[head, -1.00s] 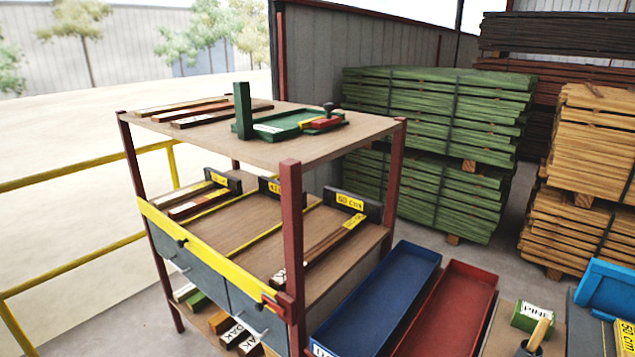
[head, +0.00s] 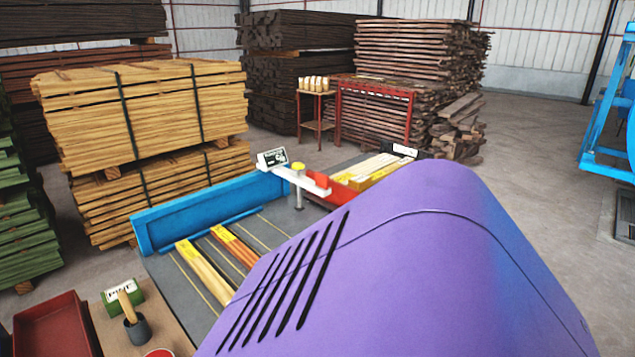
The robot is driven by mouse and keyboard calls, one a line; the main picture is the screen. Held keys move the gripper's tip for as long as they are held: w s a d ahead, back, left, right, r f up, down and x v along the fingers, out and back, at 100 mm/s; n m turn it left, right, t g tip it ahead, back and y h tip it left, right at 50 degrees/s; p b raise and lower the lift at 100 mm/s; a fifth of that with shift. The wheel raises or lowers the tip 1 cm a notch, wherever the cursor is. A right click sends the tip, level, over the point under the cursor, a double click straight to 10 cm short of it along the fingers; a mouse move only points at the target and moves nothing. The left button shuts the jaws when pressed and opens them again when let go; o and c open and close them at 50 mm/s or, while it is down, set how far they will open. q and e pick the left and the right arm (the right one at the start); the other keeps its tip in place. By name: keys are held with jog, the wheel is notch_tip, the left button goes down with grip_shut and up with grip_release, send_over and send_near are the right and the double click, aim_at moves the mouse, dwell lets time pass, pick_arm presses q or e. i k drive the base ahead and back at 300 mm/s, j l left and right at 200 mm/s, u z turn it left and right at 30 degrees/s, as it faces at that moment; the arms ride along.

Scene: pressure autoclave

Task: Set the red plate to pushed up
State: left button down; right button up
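I cannot pick out a red plate with certainty. A small red piece (head: 318,180) sits at the end of a white arm (head: 301,180) above the grey bench (head: 205,285), near the middle of the head view. It is too small to tell whether it is a plate or which way it is set. A large purple slotted housing (head: 410,260) fills the lower right and hides part of the bench. Neither of my grippers is in view.
A blue fence (head: 212,210) runs along the bench, with yellow and orange strips (head: 205,270) lying in front. A red tray (head: 55,325) and a green block (head: 122,293) are at the lower left. Timber stacks (head: 145,105) stand behind. Open floor (head: 530,150) lies at the right.

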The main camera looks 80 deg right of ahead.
aim_at(340, 194)
jog(key=j+z, duration=0.15)
jog(key=z, duration=2.55)
jog(key=l, duration=0.1)
